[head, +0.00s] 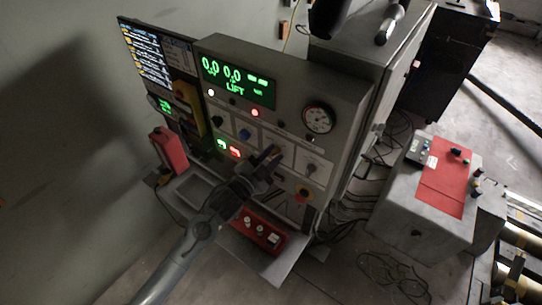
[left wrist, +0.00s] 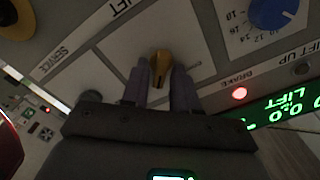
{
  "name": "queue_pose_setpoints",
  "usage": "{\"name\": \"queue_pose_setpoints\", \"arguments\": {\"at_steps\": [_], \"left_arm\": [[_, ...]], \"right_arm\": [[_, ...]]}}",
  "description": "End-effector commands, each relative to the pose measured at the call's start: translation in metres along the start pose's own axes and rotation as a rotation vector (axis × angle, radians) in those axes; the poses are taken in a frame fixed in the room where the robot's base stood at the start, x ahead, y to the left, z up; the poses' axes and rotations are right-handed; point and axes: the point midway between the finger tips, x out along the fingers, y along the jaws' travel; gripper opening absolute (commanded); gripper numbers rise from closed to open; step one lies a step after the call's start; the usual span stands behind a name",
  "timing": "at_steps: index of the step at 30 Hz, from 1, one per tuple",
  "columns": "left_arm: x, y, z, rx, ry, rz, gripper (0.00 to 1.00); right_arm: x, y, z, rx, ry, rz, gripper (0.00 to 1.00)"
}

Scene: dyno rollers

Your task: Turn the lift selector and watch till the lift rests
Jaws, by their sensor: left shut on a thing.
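The grey control console (head: 345,92) stands in the middle of the head view. Its green display (head: 237,83) reads 0.0 0.0 with LIFT below. My left gripper (head: 268,162) is at the panel front, and in the left wrist view it (left wrist: 160,88) is shut on the brass selector knob (left wrist: 160,62), one finger on each side. The LIFT label is by the knob in that view. The red lamp by the BRAKE label (left wrist: 239,93) is lit, and it also shows in the head view (head: 255,113). The lift is not identifiable.
A round gauge (head: 318,118) is at the panel's right, with a red knob (head: 304,195) lower down. A red box with knobs (head: 258,232) lies on the shelf below. A grey unit with a red top (head: 443,185) stands at right. Cables lie on the floor between.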

Motion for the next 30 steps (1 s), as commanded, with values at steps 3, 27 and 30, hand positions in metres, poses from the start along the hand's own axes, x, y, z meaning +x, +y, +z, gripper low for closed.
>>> {"name": "queue_pose_setpoints", "arguments": {"at_steps": [3,27,30], "left_arm": [[0.0,0.0,0.0,0.001,0.0,0.0,0.32],[-0.056,0.001,0.002,0.001,-0.001,0.001,0.38],[-0.073,0.001,0.002,0.001,-0.001,0.001,0.38]], "right_arm": [[0.0,0.0,0.0,0.0,0.0,0.0,0.0],[0.005,-0.002,0.001,0.009,0.001,-0.007,0.0],[0.007,-0.002,0.002,0.008,0.001,-0.007,0.0]]}}
